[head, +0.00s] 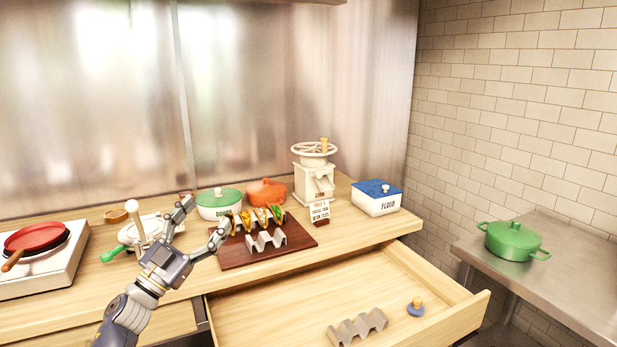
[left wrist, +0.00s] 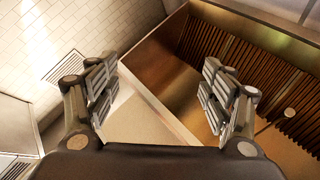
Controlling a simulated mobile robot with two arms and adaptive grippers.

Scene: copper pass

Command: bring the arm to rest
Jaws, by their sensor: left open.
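My left gripper (head: 204,217) comes in from the lower left in the head view, with its two fingers spread and nothing between them. In the picture it lies in front of the counter, between a white press-like tool with a green handle (head: 140,236) and a dark wooden board (head: 262,252). In the left wrist view the open fingers (left wrist: 160,85) frame only a copper-coloured panel with brown slats (left wrist: 225,50) and a pale tiled wall (left wrist: 60,25). My right gripper is not in view.
The board carries a rack of tacos (head: 258,218) and an empty wavy rack (head: 266,241). Behind are a green-lidded pot (head: 219,203), an orange pot (head: 266,191) and a grinder (head: 314,178). An open drawer (head: 290,310) juts out in front. A red pan (head: 36,238) is at left.

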